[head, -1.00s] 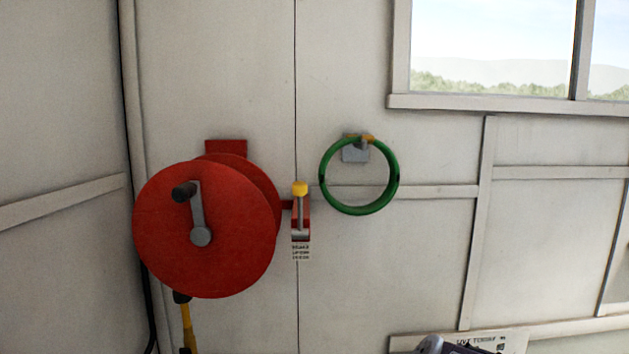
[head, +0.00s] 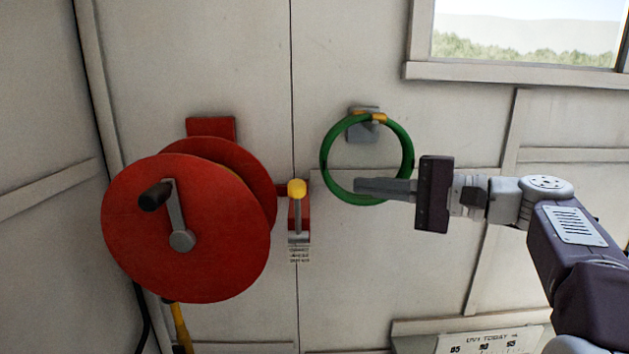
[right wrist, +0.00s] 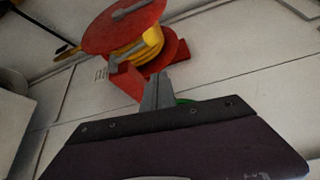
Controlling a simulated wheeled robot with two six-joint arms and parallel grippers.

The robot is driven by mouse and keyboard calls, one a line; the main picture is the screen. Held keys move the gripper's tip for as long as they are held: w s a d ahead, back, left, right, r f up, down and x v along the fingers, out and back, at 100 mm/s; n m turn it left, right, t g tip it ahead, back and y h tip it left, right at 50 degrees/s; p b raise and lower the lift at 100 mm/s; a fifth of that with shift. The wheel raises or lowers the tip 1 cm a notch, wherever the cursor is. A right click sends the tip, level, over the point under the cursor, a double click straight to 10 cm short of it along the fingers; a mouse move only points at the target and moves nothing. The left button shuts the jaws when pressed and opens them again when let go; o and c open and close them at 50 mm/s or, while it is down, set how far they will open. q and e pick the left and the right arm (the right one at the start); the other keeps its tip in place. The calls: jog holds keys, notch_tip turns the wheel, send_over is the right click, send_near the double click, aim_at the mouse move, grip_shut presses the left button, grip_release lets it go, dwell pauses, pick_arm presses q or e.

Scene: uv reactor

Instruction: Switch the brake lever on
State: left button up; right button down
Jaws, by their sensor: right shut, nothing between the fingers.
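The brake lever (head: 297,217) stands upright on a small red bracket on the wall, with a yellow knob (head: 297,189) at its top. A small printed label sits below it. In the right wrist view the yellow knob (right wrist: 152,37) shows beyond my fingertips, in front of the reel. My right gripper (head: 358,186) is shut and empty, pointing left toward the lever. Its tips are right of the knob with a gap between. The fingers pass across the lower part of the green ring in the head view. My left gripper is not in view.
A large red hose reel (head: 185,228) with a crank handle (head: 155,196) is left of the lever. A green ring (head: 326,160) hangs from a grey wall hook (head: 364,122) right of the lever. A window (head: 520,45) is at upper right and a notice (head: 490,341) at lower right.

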jog(key=r+p+x, duration=0.1)
jog(key=p+x, duration=0.3)
jog(key=x, duration=0.7)
pick_arm(q)
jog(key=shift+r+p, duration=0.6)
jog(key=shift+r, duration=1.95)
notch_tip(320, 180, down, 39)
jog(key=b, duration=3.9)
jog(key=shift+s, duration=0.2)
pick_arm(e)
jog(key=s+f+n+g+y, duration=0.1)
jog(key=s+f+n+y, duration=0.6)
jog(key=n, duration=0.8)
jog(key=s+f, duration=0.3)
jog(key=s, duration=0.2)
jog(key=shift+s+g, duration=0.4)
